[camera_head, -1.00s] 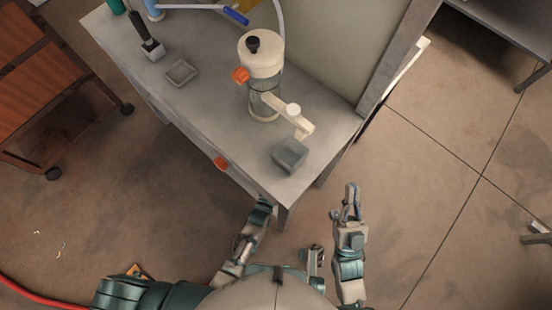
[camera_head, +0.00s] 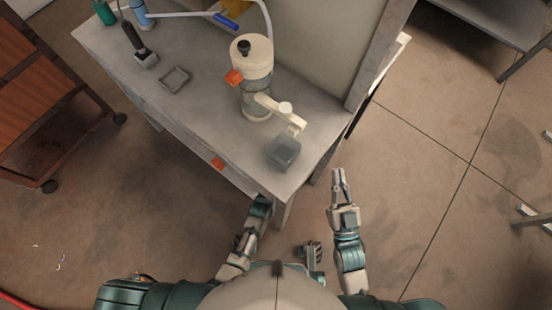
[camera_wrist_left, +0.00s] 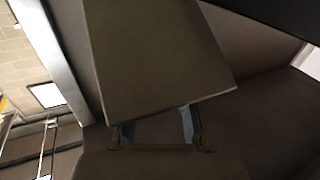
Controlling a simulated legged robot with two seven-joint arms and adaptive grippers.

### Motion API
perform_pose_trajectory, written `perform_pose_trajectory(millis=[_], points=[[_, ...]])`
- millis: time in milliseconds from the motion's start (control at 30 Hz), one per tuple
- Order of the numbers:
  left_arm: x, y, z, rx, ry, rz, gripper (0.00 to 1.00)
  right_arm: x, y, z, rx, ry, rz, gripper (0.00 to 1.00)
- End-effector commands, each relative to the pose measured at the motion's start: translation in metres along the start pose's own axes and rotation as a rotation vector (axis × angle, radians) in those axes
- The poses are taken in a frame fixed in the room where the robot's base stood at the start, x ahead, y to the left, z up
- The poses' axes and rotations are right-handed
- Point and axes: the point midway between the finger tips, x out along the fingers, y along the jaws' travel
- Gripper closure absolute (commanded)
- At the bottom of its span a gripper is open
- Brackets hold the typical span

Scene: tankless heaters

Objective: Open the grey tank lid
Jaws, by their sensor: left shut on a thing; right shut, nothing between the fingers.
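A small grey box (camera_head: 283,151) stands on the table's near right corner, below the spout of a cream and clear dispenser (camera_head: 255,75). I cannot tell which part is a lid. My left forearm reaches the table's front edge, and its fingers are hidden there in the head view. In the left wrist view my left gripper (camera_wrist_left: 156,122) is shut on the lower edge of a dark flat panel (camera_wrist_left: 160,55); I cannot tell what the panel belongs to. My right gripper (camera_head: 339,184) is shut and empty, in the air right of the table corner.
The grey table (camera_head: 200,125) also carries a shallow grey tray (camera_head: 173,79) and a black-handled tool (camera_head: 136,44). An orange tab (camera_head: 217,164) sits on its front edge. A brown cart (camera_head: 45,100) stands left.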

Motion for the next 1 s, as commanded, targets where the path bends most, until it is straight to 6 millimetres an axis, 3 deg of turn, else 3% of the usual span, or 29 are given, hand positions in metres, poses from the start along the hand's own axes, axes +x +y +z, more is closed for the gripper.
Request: perform_pose_trajectory(millis=[167, 267, 367, 533, 700, 900, 1000], points=[[0.001, 0.007, 0.003, -0.002, -0.01, 0.01, 1.0, 0.0, 0.001, 0.007, -0.033, 0.002, -0.003, 1.0], [0.0, 0.007, 0.004, -0.002, -0.012, 0.011, 1.0, 0.001, -0.002, 0.031, -0.155, -0.003, -0.017, 1.0], [0.0, 0.007, 0.004, -0.003, -0.013, 0.011, 1.0, 0.003, -0.008, 0.073, -0.38, -0.003, -0.05, 1.0], [-0.001, 0.007, 0.005, -0.003, -0.015, 0.012, 1.0, -0.001, -0.024, 0.16, -0.896, 0.036, -0.148, 1.0], [-0.001, 0.008, 0.005, -0.003, -0.015, 0.012, 1.0, -0.016, -0.041, 0.24, -1.408, 0.142, -0.267, 1.0], [-0.001, 0.008, 0.006, -0.003, -0.016, 0.012, 1.0, -0.045, -0.053, 0.315, -1.932, 0.357, -0.387, 1.0], [-0.001, 0.008, 0.006, -0.003, -0.016, 0.012, 1.0, -0.061, -0.055, 0.339, -2.12, 0.471, -0.424, 1.0]])
